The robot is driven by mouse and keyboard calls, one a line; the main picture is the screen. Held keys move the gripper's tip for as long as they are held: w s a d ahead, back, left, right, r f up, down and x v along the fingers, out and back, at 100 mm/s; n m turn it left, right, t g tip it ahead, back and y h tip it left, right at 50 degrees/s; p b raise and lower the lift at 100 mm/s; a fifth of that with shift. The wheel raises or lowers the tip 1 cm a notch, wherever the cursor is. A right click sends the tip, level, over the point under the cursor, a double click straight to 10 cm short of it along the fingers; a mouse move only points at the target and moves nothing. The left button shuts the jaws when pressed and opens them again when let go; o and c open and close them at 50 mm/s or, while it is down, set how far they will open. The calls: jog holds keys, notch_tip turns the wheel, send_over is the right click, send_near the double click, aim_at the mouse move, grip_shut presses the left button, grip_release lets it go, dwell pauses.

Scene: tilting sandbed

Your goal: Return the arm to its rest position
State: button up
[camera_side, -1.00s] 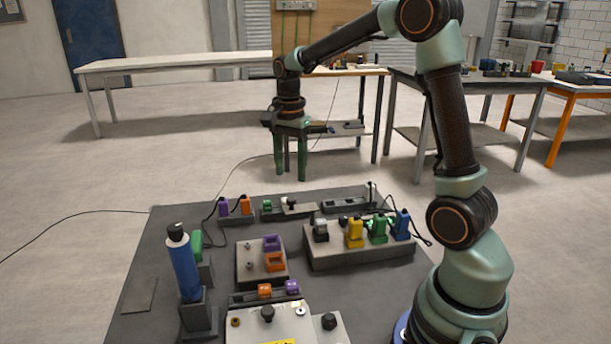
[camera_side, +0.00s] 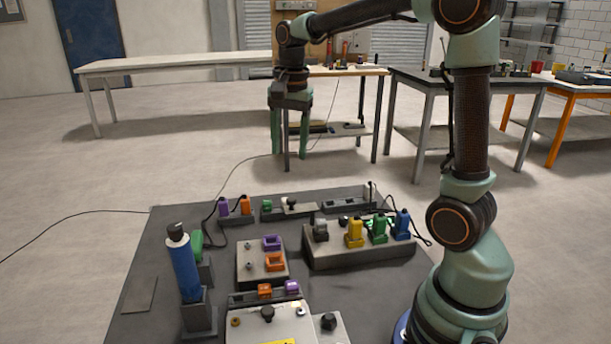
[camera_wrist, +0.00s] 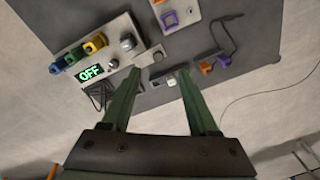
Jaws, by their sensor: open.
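My gripper (camera_side: 289,147) hangs fingers down, high above the far side of the dark work table (camera_side: 137,295) in the side view. Its two green fingers are apart and nothing is between them. In the wrist view my gripper (camera_wrist: 161,84) is also open and empty, with the table well below it. My arm is raised, with the upper link nearly upright and the forearm reaching left across the top of the side view.
The table holds a blue cylinder (camera_side: 184,268) in a stand. It also holds a box with yellow (camera_side: 354,232), green and blue plugs, a block with purple and orange sockets (camera_side: 274,262), and a panel with knobs (camera_side: 270,325). Air around my gripper looks clear.

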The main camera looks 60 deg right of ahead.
jog(key=s+a+n+t, duration=0.4)
jog(key=s+a+n, duration=0.5)
jog(key=n, duration=0.5)
jog(key=shift+s+a+f+n+t, duration=0.35)
jog(key=shift+s+a+n+t, duration=0.05)
jog(key=shift+s, duration=0.25)
